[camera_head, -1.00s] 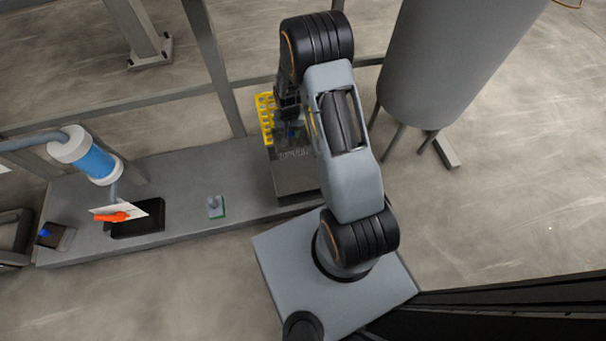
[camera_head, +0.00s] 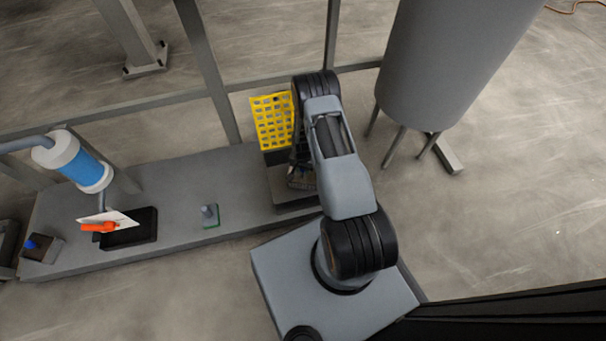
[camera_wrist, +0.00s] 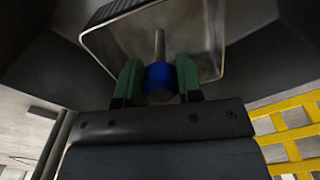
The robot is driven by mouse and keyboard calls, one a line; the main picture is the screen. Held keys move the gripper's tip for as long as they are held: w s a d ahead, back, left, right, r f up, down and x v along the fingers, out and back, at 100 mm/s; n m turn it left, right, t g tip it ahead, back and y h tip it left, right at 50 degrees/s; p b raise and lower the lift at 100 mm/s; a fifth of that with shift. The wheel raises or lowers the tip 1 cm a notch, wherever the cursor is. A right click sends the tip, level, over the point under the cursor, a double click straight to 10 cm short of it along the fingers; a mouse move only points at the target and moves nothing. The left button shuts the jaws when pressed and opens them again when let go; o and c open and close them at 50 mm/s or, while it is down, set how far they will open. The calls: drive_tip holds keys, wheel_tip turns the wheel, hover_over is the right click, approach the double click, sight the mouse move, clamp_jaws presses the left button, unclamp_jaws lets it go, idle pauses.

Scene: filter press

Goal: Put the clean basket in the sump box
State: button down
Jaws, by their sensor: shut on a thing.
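My gripper (camera_wrist: 158,82) is shut on the blue knob (camera_wrist: 160,84) of a metal basket, its green fingers on either side. A rod runs from the knob into the basket (camera_wrist: 198,30), whose rounded rim shows in the wrist view. In the head view my gripper (camera_head: 299,172) is at the dark sump box (camera_head: 279,181), low over its opening and partly hidden by my arm. Dark walls surround the basket in the wrist view. I cannot tell whether the basket touches the bottom. A second blue-knobbed container (camera_head: 40,248) sits at the far left.
A yellow grid (camera_head: 272,120) stands upright behind the box. The grey bench (camera_head: 175,180) bears a black tray (camera_head: 145,228) and a small green-based part (camera_head: 210,214). A blue and white cylinder (camera_head: 78,165) rises at left. A large grey tank (camera_head: 440,70) is at right.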

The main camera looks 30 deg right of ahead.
drive_tip(key=shift+f+b, duration=0.7)
drive_tip(key=shift+f, duration=1.05)
drive_tip(key=shift+f, duration=0.2)
drive_tip(key=c, duration=0.8)
unclamp_jaws()
wheel_tip(320, 180, up, 12)
drive_tip(key=p, duration=0.4)
drive_tip(key=shift+f, duration=0.1)
wheel_tip(320, 180, up, 11)
drive_tip(key=n, duration=0.2)
hover_over(303, 178)
drive_tip(key=w+a, duration=0.1)
drive_tip(key=w, duration=0.1)
drive_tip(key=s+a+r+n+t, duration=0.1)
drive_tip(key=s+a+r, duration=0.1)
drive_tip(key=r, duration=0.6)
drive_tip(key=s+a+r+n, duration=0.1)
drive_tip(key=s+a+r, duration=0.1)
drive_tip(key=r, duration=0.5)
drive_tip(key=s+a+r+n, duration=0.1)
drive_tip(key=s+r, duration=0.3)
drive_tip(key=s, duration=0.1)
drive_tip(key=s+a+r+n+t, duration=0.1)
drive_tip(key=s+a+r+n, duration=0.1)
drive_tip(key=s+r, duration=0.2)
drive_tip(key=s+a+r+n, duration=0.1)
drive_tip(key=s+r, duration=0.4)
drive_tip(key=shift+s+a+n+t+p, duration=0.2)
drive_tip(key=shift+s+n+t+p, duration=0.1)
